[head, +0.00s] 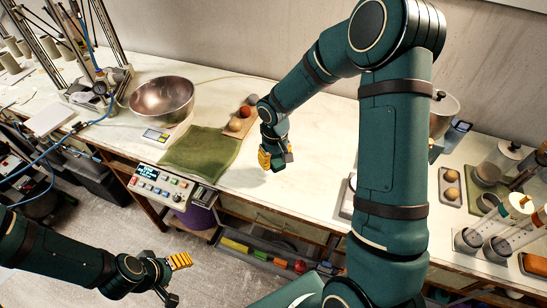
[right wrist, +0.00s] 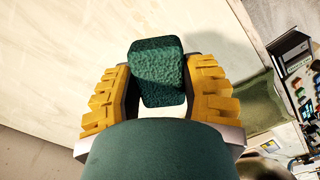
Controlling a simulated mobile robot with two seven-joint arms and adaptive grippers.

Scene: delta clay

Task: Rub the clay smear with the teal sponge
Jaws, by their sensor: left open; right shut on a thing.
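The teal sponge (right wrist: 157,72) is a dark, rough-textured block in the right wrist view. My right gripper (head: 276,159) is shut on it, with yellow fingers on both sides. In the head view this gripper is over the pale worktop (head: 325,140), right of the green cloth; the sponge is not clearly distinguishable there. The height above the worktop is hard to tell. My left gripper (head: 177,279) is open and empty, low over the floor in front of the bench. I cannot make out a clay smear in either view; my right arm covers part of the worktop.
A green cloth (head: 199,152) lies left of my right gripper. A metal bowl (head: 162,97) and a board with clay balls (head: 241,119) stand behind it. A control box (head: 160,187) sits at the front edge. Jars and tubes crowd the far right. Worktop around my right gripper looks clear.

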